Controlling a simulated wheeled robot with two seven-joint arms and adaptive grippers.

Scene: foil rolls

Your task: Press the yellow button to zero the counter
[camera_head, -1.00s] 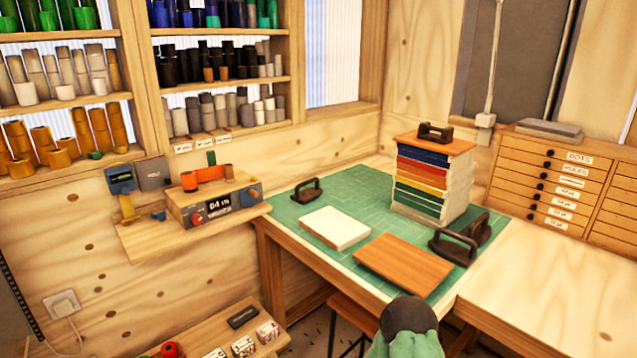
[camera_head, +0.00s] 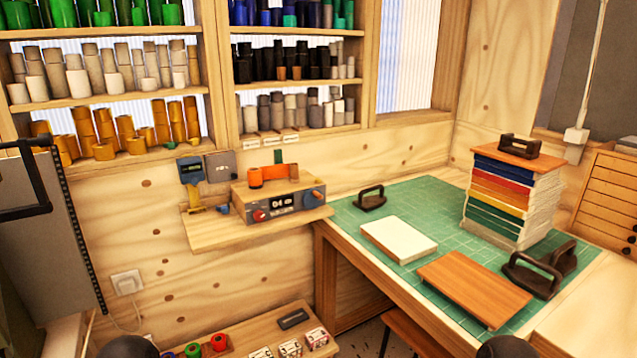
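The counter box (camera_head: 280,203) is a wooden unit on a wall shelf (camera_head: 240,235) left of the green mat. An orange roll (camera_head: 256,177) and an orange strip lie on top. I cannot make out a yellow button on it. A small yellow piece (camera_head: 194,198) shows below a blue gauge (camera_head: 191,171) beside the box. Neither gripper is in view; only dark rounded parts show at the bottom edge.
A green cutting mat (camera_head: 405,205) holds a white block (camera_head: 399,238), a brown board (camera_head: 473,287), a stack of coloured sheets (camera_head: 512,190) and black-handled tools. Shelves of rolls fill the back. A grey panel with a black handle (camera_head: 25,210) stands at left.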

